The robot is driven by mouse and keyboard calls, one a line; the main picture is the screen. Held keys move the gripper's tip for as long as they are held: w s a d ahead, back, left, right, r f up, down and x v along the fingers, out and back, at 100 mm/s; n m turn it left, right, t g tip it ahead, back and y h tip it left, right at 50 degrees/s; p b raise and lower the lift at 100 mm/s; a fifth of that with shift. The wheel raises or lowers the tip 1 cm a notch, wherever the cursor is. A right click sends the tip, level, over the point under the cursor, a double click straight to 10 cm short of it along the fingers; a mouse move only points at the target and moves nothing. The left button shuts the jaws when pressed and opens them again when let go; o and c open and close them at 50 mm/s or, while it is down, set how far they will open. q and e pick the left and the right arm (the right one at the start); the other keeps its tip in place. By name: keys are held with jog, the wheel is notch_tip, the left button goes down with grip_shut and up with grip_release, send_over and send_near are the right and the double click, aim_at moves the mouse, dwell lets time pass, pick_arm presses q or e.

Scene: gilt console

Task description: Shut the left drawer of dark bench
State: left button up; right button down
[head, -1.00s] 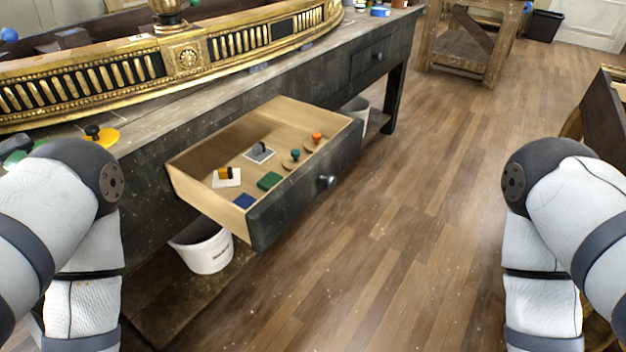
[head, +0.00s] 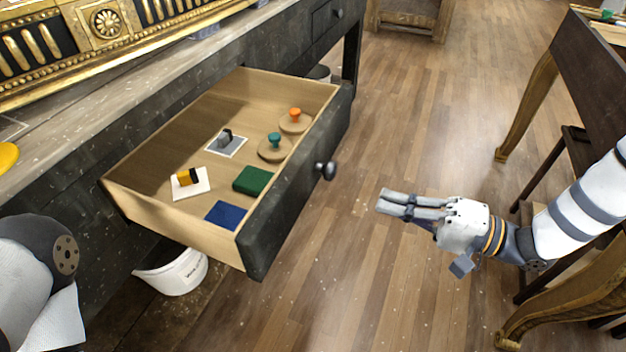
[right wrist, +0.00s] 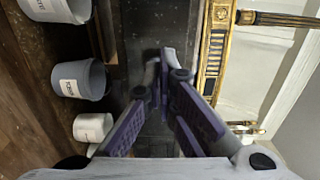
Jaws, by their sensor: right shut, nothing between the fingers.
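The dark bench (head: 85,260) runs along the left of the head view. Its left drawer (head: 290,203) stands pulled out, with a dark front and a round dark knob (head: 326,169). Inside lie a blue square (head: 226,215), a green block (head: 253,181), two round wooden pieces with knobs (head: 276,148), and two small cards with pieces on them (head: 190,183). My right gripper (head: 383,202) is shut and empty, to the right of the knob and apart from it, pointing left at the drawer front. It also shows in the right wrist view (right wrist: 160,60). My left gripper is out of view.
A white bucket (head: 175,272) stands below the drawer. A dark table with gilt legs (head: 526,103) stands close by my right arm. A gilt carved piece (head: 105,22) lies on the bench top. The wooden floor right of the drawer is clear.

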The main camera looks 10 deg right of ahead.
aim_at(306, 180)
jog(key=x, duration=1.2)
jog(key=shift+a, duration=0.2)
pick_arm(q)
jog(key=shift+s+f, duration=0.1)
